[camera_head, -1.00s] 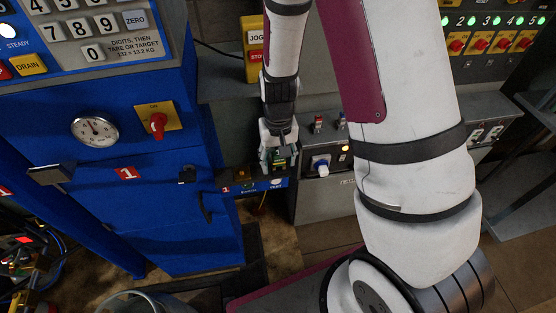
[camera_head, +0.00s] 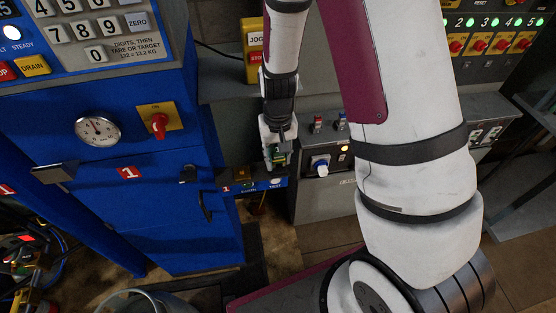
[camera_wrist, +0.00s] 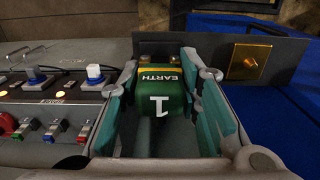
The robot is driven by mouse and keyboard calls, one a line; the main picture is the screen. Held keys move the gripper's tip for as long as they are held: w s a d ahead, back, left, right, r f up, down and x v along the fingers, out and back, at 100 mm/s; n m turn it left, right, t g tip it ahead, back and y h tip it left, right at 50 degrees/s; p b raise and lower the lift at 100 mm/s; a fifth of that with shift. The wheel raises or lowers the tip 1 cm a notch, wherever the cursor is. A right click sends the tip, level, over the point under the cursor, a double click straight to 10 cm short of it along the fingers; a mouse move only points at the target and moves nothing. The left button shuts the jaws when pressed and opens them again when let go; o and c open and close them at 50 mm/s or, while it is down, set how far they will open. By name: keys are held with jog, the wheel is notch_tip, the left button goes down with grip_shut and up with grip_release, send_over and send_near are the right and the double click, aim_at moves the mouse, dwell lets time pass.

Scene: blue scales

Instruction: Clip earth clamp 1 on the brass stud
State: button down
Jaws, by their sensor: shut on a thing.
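Earth clamp 1 (camera_wrist: 160,98) is a green block with a yellow band, marked "EARTH" and "1". My gripper (camera_wrist: 165,125) is shut on it, with one teal finger pad on each side. In the head view my gripper (camera_head: 277,160) is above the right part of the small blue-fronted bracket, and the green clamp (camera_head: 279,153) shows between its fingers. The brass stud (camera_wrist: 249,64) stands on a square brass plate to the right of the clamp in the wrist view, apart from it. In the head view its brass plate (camera_head: 241,175) is left of my gripper.
The bracket (camera_head: 258,186) juts from the blue cabinet (camera_head: 150,215). A grey control box (camera_head: 325,160) with knobs stands close on the right; in the wrist view its switches (camera_wrist: 50,105) are left of my gripper. A yellow jog/stop box (camera_head: 252,50) is behind the arm.

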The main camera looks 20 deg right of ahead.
jog(key=shift+r+p, duration=1)
jog(key=shift+r, duration=1.45)
jog(key=shift+w, duration=0.2)
